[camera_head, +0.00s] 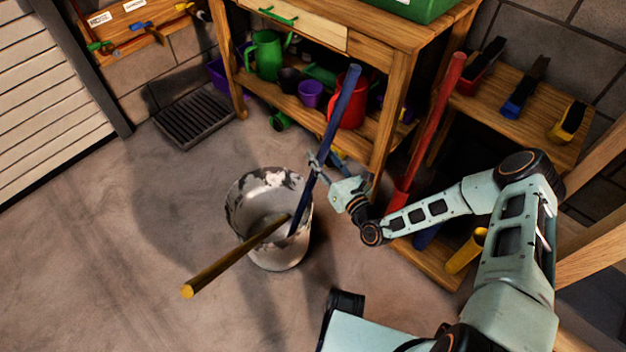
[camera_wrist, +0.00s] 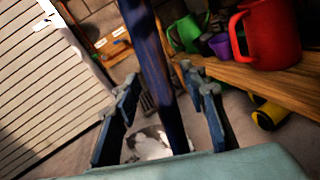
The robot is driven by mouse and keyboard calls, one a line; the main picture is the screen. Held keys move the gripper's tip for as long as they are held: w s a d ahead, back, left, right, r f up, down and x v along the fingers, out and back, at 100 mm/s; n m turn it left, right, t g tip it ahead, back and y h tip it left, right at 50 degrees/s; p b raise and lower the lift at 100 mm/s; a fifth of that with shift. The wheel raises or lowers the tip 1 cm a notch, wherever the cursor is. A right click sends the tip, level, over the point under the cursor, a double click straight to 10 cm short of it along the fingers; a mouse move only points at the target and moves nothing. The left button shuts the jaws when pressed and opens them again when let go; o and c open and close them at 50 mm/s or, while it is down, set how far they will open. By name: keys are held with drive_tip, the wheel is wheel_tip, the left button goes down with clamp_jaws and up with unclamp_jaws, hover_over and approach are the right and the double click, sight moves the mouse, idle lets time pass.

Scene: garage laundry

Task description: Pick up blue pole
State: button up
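The blue pole (camera_head: 340,108) stands tilted, its lower end inside a white, stained bucket (camera_head: 282,258) on the floor and its upper end leaning up and right. My gripper (camera_head: 317,168) is at about the middle of the pole. In the wrist view the blue pole (camera_wrist: 152,48) runs between the two fingers of my gripper (camera_wrist: 165,88), with a visible gap on each side. The gripper is open around the pole. The pole's bottom tip is hidden in the bucket.
A yellow pole (camera_head: 232,260) leans out of the same bucket to the lower left. A wooden workbench (camera_head: 398,100) with cups and a red jug (camera_head: 350,112) stands behind. A red pole (camera_head: 430,130) is to the right. The floor at left is clear.

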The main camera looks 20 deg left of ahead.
drive_tip(key=shift+w+a, duration=0.1)
drive_tip(key=shift+a, duration=0.05)
clamp_jaws()
drive_tip(key=shift+r, duration=0.15)
idle(0.5)
wheel_tip(320, 180, up, 18)
drive_tip(key=p, duration=0.6)
drive_tip(key=shift+p, duration=0.35)
